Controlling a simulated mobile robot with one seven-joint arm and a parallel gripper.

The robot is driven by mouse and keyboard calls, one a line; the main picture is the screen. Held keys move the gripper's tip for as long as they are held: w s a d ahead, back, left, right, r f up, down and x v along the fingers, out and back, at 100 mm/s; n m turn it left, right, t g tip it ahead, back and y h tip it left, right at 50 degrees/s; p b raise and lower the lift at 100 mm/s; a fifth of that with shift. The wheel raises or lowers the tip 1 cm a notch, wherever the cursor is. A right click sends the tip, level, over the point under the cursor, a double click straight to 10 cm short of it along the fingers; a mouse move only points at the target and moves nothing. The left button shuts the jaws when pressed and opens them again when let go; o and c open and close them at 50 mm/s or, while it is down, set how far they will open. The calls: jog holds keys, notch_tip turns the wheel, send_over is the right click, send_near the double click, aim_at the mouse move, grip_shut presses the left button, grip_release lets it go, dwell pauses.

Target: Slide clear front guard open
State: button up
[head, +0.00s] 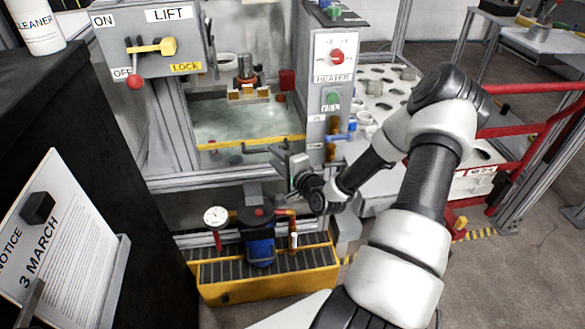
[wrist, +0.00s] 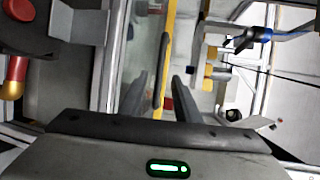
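The clear front guard (head: 225,122) covers the front opening of the machine, with a yellow strip (head: 222,145) along its lower edge. In the wrist view the clear panel (wrist: 131,45) stands left of the yellow strip (wrist: 171,28), and a slim handle bar (wrist: 162,72) runs alongside the strip. My gripper (head: 262,149) is at the guard's lower right edge, by the heater post. In the wrist view my gripper (wrist: 159,82) has its two dark fingers apart, one on each side of the bar. I cannot tell whether either finger touches it.
A post with a heater knob (head: 337,57) and a blue-handled valve (head: 341,135) stand close right of my gripper. Below are a gauge (head: 215,217), a blue filter (head: 260,246) and a yellow tray (head: 262,288). A lift-lock lever (head: 152,47) is upper left.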

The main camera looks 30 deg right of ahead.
jog(key=p+v, duration=0.1)
jog(key=v, duration=1)
jog(key=shift+p, duration=0.4)
jog(key=shift+r, duration=0.1)
